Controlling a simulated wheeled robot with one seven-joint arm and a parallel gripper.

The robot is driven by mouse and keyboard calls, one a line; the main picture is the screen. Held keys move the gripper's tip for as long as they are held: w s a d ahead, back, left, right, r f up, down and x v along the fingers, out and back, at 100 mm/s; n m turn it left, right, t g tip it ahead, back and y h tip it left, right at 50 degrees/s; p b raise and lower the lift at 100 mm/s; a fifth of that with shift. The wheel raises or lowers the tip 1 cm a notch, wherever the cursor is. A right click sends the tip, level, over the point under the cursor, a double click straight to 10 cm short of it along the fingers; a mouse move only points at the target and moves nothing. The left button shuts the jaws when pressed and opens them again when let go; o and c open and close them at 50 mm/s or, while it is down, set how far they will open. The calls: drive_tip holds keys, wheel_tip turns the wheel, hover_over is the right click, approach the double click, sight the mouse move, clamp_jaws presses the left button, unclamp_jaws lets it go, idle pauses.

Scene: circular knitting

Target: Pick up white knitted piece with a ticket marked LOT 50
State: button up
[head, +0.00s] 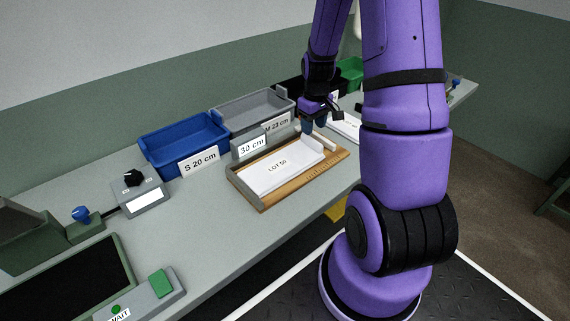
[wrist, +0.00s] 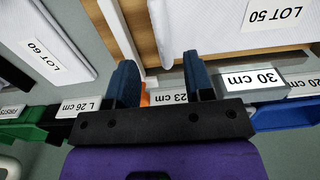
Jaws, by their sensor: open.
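The white knitted piece (head: 290,160) with a LOT 50 ticket (head: 278,167) lies flat on a wooden measuring board. It also shows at the upper right of the wrist view (wrist: 215,30), its ticket upside down. My gripper (head: 315,124) is open and empty near the board's back right corner. In the wrist view its two blue fingers (wrist: 160,75) stand apart, just off one edge of the white piece, with no cloth between them. I cannot tell its exact height over the table.
A wooden board (head: 262,205) with a grey 30 cm block (head: 247,147) holds the piece. A LOT 60 white piece (wrist: 52,45) lies to the other side. Blue (head: 165,145) and grey bins (head: 250,112) stand behind. A dial box (head: 145,195) is left.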

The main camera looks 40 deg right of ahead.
sight(312, 138)
drive_tip(key=shift+s+a+f, duration=0.1)
drive_tip(key=shift+f, duration=1.25)
drive_tip(key=shift+a+f, duration=0.1)
drive_tip(key=shift+f, duration=1.25)
clamp_jaws()
